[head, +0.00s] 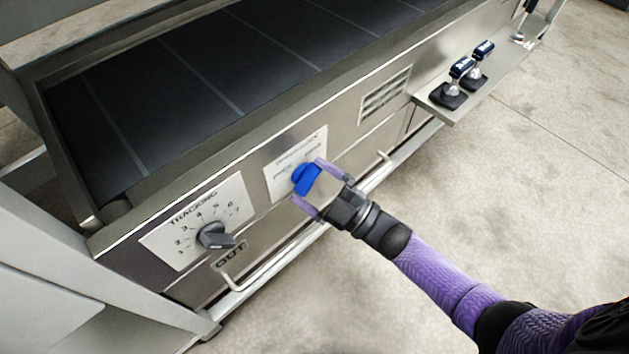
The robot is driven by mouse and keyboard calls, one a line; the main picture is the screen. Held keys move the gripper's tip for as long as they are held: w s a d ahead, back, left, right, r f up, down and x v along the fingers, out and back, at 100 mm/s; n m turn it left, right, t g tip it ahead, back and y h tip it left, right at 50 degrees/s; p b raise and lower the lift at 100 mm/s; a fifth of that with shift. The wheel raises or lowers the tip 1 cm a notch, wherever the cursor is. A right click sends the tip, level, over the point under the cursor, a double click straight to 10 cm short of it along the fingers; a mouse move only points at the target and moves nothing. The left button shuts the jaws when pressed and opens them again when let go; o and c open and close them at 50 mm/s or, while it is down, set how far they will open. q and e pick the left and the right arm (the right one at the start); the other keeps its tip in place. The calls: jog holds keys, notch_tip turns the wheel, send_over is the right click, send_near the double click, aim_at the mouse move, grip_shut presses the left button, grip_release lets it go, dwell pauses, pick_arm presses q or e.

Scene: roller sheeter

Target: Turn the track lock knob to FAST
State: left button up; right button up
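The track lock knob (306,178) is blue and sits on a white label plate (283,186) on the side panel of the sheeter. The plate's small lettering is too blurred to read, and so is the knob's setting. My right gripper (312,187) is at the knob, with one purple finger above it and one below it. The fingers are apart with the knob between them; I cannot tell whether they touch it. My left gripper is not in view.
A grey tracking knob (214,237) with a numbered dial is at lower left, above an OUT label (230,256). A rail (262,268) runs along the lower panel. Two dark-handled levers (460,72) stand on a shelf at upper right. Floor at right is clear.

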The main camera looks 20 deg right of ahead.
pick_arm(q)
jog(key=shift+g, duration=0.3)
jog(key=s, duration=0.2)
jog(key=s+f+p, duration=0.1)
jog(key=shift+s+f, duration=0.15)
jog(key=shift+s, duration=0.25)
pick_arm(e)
jog(key=v, duration=1)
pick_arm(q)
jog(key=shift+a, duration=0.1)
